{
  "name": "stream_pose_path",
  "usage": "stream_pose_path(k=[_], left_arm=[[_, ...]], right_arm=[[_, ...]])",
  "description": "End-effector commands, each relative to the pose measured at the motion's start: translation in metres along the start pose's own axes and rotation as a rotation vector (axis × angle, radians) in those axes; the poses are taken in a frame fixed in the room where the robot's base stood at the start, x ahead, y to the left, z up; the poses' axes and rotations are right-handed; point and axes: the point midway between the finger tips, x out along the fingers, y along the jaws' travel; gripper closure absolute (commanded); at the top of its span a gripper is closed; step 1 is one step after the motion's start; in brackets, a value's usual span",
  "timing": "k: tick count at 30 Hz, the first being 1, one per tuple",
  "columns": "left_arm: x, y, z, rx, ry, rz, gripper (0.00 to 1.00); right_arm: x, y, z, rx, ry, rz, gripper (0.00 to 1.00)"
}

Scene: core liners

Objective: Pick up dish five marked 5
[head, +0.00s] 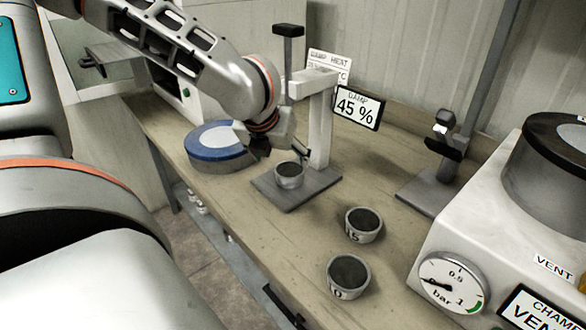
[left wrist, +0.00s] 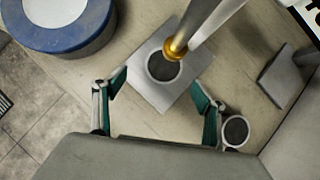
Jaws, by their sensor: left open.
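My left gripper (head: 276,150) is open above and behind this third dish. In the left wrist view, its teal fingers (left wrist: 160,92) are spread apart and empty, with the third dish (left wrist: 159,72) beyond them, under a brass-tipped rod. My right gripper is out of view.
A blue-rimmed round device (head: 219,146) stands left of the stand. A second stand (head: 425,190) and a white chamber with a gauge (head: 450,282) are on the right. Bare bench lies around the front dishes.

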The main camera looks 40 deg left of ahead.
Motion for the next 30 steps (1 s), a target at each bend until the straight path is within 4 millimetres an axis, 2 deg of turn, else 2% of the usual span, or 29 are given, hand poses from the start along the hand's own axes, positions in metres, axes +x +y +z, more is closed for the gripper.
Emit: stream_pose_path(k=[1,5,10,14,18,22,26,27,30], left_arm=[[0.009,0.000,-0.002,0.000,0.006,0.001,0.29],[0.023,-0.001,-0.003,-0.001,0.008,0.001,0.29],[0.035,-0.003,-0.002,-0.001,0.006,0.002,0.29],[0.055,-0.007,-0.001,-0.001,0.011,0.004,0.29],[0.073,-0.008,0.000,-0.001,0.009,0.002,0.29],[0.075,-0.008,0.002,-0.001,0.003,0.002,0.29],[0.073,-0.008,0.003,-0.001,0.001,0.001,0.29],[0.073,-0.008,0.003,-0.001,0.001,0.001,0.34],[0.073,-0.008,0.003,-0.001,0.001,0.001,0.60]], right_arm=[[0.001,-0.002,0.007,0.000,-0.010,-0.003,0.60],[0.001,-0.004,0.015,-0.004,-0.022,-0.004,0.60],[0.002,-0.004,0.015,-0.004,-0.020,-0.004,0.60],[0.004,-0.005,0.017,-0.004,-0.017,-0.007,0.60],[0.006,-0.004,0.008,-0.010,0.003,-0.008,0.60],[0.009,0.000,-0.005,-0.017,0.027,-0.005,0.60],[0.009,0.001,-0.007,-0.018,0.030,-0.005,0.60],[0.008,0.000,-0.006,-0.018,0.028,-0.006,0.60],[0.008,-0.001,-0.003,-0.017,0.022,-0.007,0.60]])
